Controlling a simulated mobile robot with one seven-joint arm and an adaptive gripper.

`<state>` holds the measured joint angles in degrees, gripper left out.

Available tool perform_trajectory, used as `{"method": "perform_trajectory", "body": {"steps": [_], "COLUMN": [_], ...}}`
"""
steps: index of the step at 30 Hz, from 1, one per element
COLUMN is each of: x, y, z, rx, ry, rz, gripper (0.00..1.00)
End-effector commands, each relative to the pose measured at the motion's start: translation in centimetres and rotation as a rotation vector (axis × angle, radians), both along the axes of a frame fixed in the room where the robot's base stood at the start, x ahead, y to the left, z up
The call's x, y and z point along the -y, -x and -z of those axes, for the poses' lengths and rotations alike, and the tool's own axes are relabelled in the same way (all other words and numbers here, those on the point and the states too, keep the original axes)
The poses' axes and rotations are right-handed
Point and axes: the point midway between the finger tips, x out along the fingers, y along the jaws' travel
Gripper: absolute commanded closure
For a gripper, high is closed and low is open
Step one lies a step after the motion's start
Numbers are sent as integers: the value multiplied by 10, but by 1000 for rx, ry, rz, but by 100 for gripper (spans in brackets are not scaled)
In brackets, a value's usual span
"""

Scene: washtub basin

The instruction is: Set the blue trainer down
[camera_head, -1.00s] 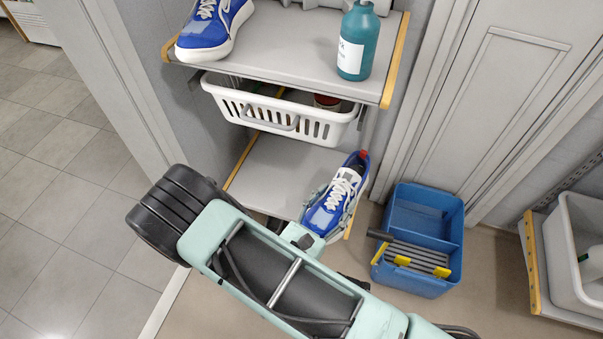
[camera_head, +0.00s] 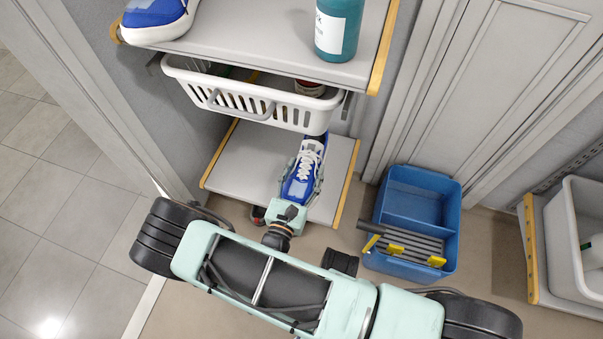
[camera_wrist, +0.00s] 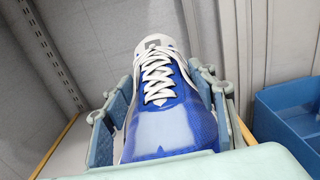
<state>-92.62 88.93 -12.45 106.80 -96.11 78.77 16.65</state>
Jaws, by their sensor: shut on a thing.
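A blue trainer (camera_head: 302,178) with white laces is held in my gripper (camera_head: 300,187) over the lower grey shelf (camera_head: 247,165). In the wrist view the trainer (camera_wrist: 160,115) points its toe at the camera, with a gripper finger along each side. My gripper (camera_wrist: 163,98) is shut on it. I cannot tell whether the sole touches the shelf. The trainer's heel end lies toward the back, near the white basket. A second blue trainer (camera_head: 158,14) stands on the upper shelf (camera_head: 255,50) at the left, partly cut off.
A white slotted basket (camera_head: 252,106) hangs above the lower shelf. A teal bottle (camera_head: 338,28) stands on the upper shelf. A blue bucket (camera_head: 413,215) stands on the floor to the right, and a grey tub (camera_head: 582,240) is farther right. The lower shelf's left part is clear.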

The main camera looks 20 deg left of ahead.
Motion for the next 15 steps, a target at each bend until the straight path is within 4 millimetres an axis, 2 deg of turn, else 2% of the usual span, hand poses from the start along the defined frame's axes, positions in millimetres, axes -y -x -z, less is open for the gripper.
{"method": "perform_trajectory", "body": {"steps": [1,6,15], "x": [-3,-15,-23], "y": [-8,-27,-41], "z": [17,42,59], "rx": [2,2,3], "ry": [-1,0,0], "rz": [2,1,1], "gripper": [81,81,81]}}
